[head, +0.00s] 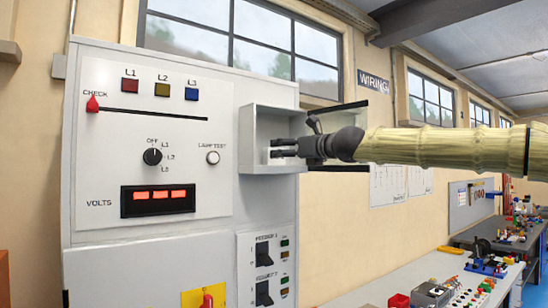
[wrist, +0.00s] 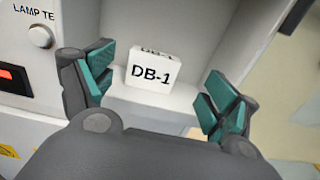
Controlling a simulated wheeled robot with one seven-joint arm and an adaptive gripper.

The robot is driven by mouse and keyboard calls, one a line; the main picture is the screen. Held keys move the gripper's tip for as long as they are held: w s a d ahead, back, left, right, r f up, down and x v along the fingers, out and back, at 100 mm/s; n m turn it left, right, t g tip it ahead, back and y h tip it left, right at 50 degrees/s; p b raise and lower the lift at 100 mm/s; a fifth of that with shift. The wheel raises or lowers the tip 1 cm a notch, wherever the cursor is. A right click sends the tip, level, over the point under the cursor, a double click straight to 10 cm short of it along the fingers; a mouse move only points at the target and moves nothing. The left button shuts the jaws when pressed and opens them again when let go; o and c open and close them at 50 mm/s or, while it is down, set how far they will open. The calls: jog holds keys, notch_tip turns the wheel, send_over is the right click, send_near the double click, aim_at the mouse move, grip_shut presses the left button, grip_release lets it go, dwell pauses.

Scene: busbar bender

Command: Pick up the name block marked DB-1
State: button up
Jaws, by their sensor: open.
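The name block marked DB-1 (wrist: 151,71) is a small white block with black lettering on its front and top. In the wrist view it stands in a pale open compartment, between my open fingers and a little beyond them. My gripper (wrist: 152,97) is open and empty, with green pads on dark fingers, one on each side of the block. In the head view my gripper (head: 284,148) reaches from the right into the open box (head: 246,130) on the side of the grey cabinet. The block is hard to make out there.
The grey cabinet (head: 235,265) fills the left, with a lamp test button (head: 212,158), a rotary switch (head: 152,156) and a red-lit volts display (head: 158,199). The box walls stand close around my gripper. A workbench (head: 385,285) with small parts is at lower right.

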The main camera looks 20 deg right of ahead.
aim_at(277, 149)
jog(key=shift+a+p+x, duration=0.15)
jog(key=shift+p+x, duration=0.1)
jog(key=shift+x, duration=1.15)
jog(key=shift+a+p+x, duration=0.15)
jog(key=shift+p+x, duration=0.1)
jog(key=shift+x, duration=1.15)
jog(key=shift+s, duration=0.2)
jog(key=shift+s+d+r, duration=0.1)
jog(key=shift+c, duration=1.3)
jog(key=c, duration=0.9)
